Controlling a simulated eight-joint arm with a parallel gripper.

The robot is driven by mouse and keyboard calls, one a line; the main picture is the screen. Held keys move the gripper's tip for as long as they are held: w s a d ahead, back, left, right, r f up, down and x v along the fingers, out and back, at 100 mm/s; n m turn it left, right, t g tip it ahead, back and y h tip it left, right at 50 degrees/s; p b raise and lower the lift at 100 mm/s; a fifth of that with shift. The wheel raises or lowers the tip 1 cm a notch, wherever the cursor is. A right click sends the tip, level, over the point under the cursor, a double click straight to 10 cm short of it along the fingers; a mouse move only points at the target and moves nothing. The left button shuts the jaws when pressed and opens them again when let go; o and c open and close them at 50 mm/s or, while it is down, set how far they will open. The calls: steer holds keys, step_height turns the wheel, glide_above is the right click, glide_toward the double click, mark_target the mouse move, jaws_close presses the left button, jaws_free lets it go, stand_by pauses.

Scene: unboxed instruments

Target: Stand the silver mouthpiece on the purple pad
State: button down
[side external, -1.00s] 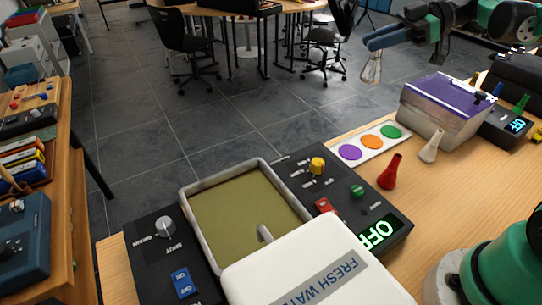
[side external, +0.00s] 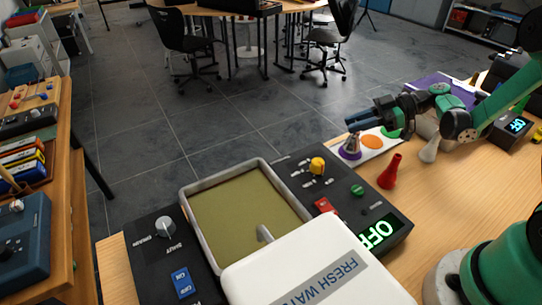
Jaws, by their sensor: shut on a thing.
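The silver mouthpiece (side external: 351,146) is upright over the purple pad (side external: 346,156), at the left end of a white card. Its wide end is down, at or just above the pad; I cannot tell if it touches. My gripper (side external: 353,128) comes in from the right and is shut on the top of the mouthpiece. The mouthpiece hides part of the purple pad.
The orange pad (side external: 372,142) and the partly covered green pad (side external: 391,132) lie on the same card. A red mouthpiece-like piece (side external: 390,172) and a cream one (side external: 429,150) stand to the right. A black control panel (side external: 350,208) lies in front.

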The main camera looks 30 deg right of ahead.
steer(key=shift+f, duration=0.25)
steer(key=shift+f, duration=0.1)
steer(key=c, duration=0.7)
jaws_free()
steer(key=shift+c, duration=0.2)
